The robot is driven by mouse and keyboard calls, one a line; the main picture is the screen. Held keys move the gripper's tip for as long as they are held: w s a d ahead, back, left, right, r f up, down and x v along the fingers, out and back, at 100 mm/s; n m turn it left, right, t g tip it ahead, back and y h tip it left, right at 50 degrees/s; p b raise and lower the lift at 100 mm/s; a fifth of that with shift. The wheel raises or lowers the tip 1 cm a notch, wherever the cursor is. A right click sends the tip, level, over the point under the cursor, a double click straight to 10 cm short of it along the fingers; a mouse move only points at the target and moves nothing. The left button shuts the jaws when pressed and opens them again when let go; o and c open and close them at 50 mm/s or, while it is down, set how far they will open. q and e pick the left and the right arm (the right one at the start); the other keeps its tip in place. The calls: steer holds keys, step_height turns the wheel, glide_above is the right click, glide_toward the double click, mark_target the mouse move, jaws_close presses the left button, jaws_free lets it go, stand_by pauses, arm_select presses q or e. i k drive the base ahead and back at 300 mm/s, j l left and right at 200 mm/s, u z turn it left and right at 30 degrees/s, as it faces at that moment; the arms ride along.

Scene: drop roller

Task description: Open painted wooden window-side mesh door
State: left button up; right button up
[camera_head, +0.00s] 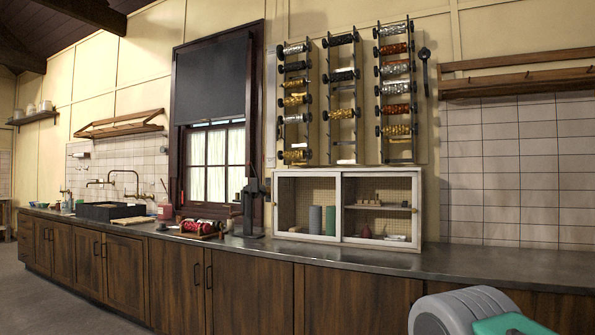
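A white painted wooden cabinet (341,239) stands on the dark counter, to the right of the window. It has two framed bays side by side. In the window-side bay (275,206), a grey cylinder (315,219) and a green cylinder (330,219) show inside. The other bay has a shelf (376,208) with small objects on it and a small dark knob (414,210) at its right edge. I cannot tell from here how far the window-side mesh door is open. Neither of my grippers is in view.
The dark counter (470,262) runs along the wall and is clear right of the cabinet. A dark upright tool (252,210) and a rack of red rollers (200,228) stand left of it. Patterned rollers (395,68) hang above. Wooden cupboards (250,290) lie below.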

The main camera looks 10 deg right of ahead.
mark_target(337, 239)
steer(key=i+z, duration=0.25)
steer(key=i, duration=1.3)
